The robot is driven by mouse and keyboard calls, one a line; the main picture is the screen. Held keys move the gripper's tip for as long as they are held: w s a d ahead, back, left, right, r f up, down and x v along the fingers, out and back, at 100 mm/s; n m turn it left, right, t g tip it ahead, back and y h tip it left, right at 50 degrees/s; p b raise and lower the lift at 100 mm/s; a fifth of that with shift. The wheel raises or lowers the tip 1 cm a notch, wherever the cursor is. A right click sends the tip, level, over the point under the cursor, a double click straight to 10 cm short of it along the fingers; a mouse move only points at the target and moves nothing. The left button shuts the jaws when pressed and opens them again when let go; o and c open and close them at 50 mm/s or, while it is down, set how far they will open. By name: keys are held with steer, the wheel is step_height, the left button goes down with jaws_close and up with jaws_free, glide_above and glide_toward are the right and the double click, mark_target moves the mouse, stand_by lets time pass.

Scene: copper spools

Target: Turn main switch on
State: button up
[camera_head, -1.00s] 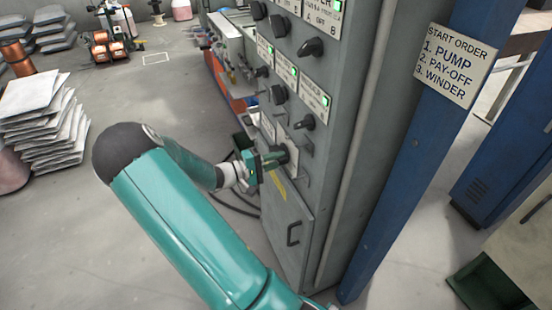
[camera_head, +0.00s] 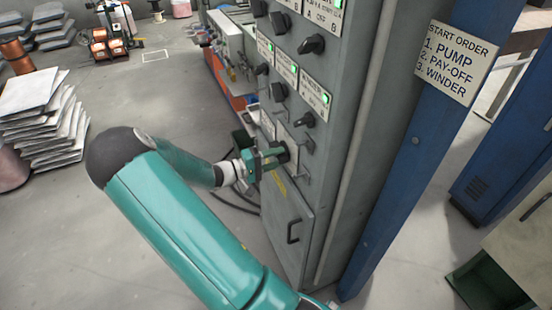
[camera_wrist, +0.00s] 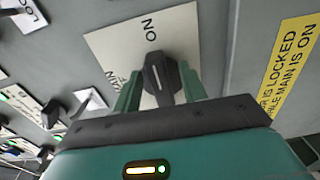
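The main switch is a black knob with a pale pointer line (camera_wrist: 157,76), on a light plate (camera_wrist: 115,42) marked ON at the top of the wrist view. The knob's line points roughly toward ON; other lettering on the plate's left is partly hidden. My gripper (camera_wrist: 160,92) has its two green fingers on either side of the knob, with a small gap on the left; contact on the right is unclear. In the head view my gripper (camera_head: 270,158) is at the lower knob of the grey cabinet, covering part of it.
The grey cabinet (camera_head: 345,130) carries several other black knobs and lit green lamps. A yellow label (camera_wrist: 290,65) is beside the plate. A cabinet door with a handle (camera_head: 292,232) is below. A start-order sign (camera_head: 455,62) hangs on a blue post (camera_head: 420,150).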

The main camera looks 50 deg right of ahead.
steer(key=shift+s, duration=0.1)
steer(key=v, duration=1.3)
steer(key=shift+w+a, duration=0.25)
steer(key=shift+a, duration=0.05)
